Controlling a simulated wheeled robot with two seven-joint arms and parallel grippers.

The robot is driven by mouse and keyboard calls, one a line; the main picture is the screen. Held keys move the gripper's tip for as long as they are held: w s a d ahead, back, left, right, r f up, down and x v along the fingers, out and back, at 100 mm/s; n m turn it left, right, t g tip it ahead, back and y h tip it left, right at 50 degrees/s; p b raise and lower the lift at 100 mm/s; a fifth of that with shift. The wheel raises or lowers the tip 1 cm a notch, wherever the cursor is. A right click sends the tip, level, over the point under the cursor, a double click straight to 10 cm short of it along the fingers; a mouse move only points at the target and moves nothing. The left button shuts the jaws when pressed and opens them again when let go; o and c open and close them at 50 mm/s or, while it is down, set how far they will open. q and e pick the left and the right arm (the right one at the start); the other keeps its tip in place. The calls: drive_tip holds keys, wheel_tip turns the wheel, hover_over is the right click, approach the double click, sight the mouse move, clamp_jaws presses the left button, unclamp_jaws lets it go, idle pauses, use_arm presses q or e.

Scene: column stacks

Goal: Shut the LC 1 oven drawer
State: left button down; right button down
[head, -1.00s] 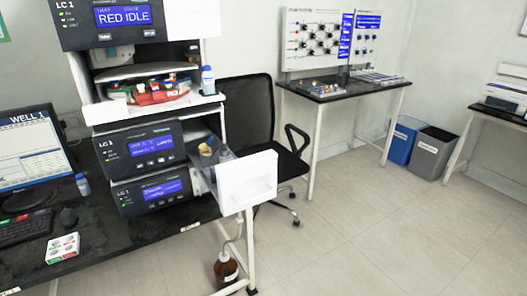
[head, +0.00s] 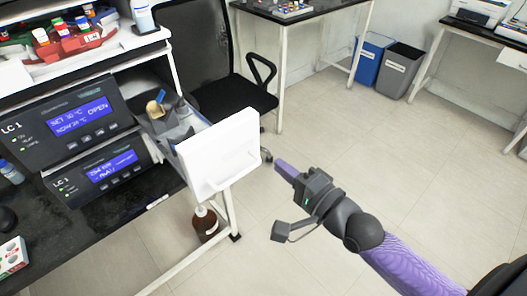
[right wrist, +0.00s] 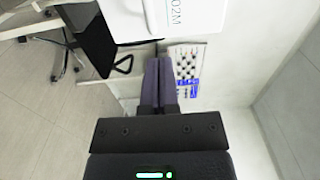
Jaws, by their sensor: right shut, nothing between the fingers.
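The LC 1 oven drawer (head: 222,152) stands pulled out to the right of the stacked LC 1 units, its white front panel with a handle facing the free floor. Inside the open drawer (head: 172,122) are a tan-topped part and a blue part. The upper LC 1 unit's display (head: 80,118) appears to read OPEN. My right gripper (head: 282,167) is shut and empty, to the right of the white front and apart from it. In the right wrist view its purple fingers (right wrist: 158,85) lie together, with the white drawer front (right wrist: 185,15) above. My left gripper is not in view.
A black office chair (head: 215,80) stands behind the drawer. A brown bottle (head: 205,222) is on the floor below it. A red tray of vials (head: 70,45) sits on the stack. Blue and grey bins (head: 400,75) are at the back. The floor on the right is clear.

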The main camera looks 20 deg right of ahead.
sight(256, 146)
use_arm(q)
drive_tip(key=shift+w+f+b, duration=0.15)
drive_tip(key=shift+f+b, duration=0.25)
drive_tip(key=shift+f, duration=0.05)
use_arm(e)
drive_tip(key=x, duration=0.5)
drive_tip(key=shift+w+a, duration=0.1)
drive_tip(key=shift+w, duration=0.25)
drive_tip(key=shift+w, duration=0.1)
